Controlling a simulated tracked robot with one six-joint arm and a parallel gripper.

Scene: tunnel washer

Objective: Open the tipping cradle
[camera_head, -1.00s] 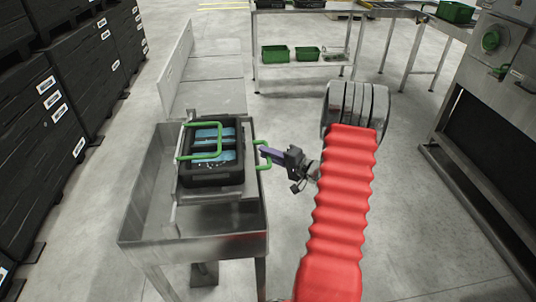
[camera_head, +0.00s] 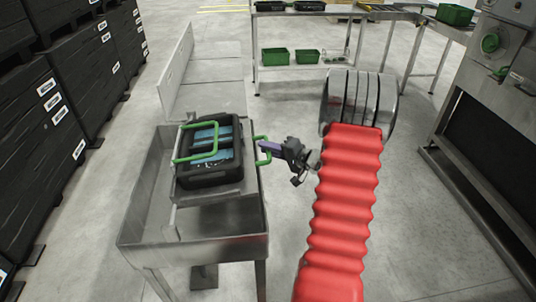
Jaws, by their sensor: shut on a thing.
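The tipping cradle (camera_head: 222,197) is a metal platform set in a metal trough stand at left centre, and it looks tilted, its right side higher. A black crate (camera_head: 205,180) with blue contents rests on it. A green bar (camera_head: 193,160) crosses over the crate. A green handle (camera_head: 263,162) sticks out on the cradle's right side. My gripper (camera_head: 267,147), with purple fingers, is shut on this handle from the right. The fingertips are small here, and the exact contact is partly hidden.
The trough stand (camera_head: 195,244) has a raised rim around the cradle. Black stacked crates (camera_head: 50,120) line the left. A bench with green bins (camera_head: 275,56) stands behind. A large machine (camera_head: 500,120) is at right. The floor between stand and machine is free apart from my arm.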

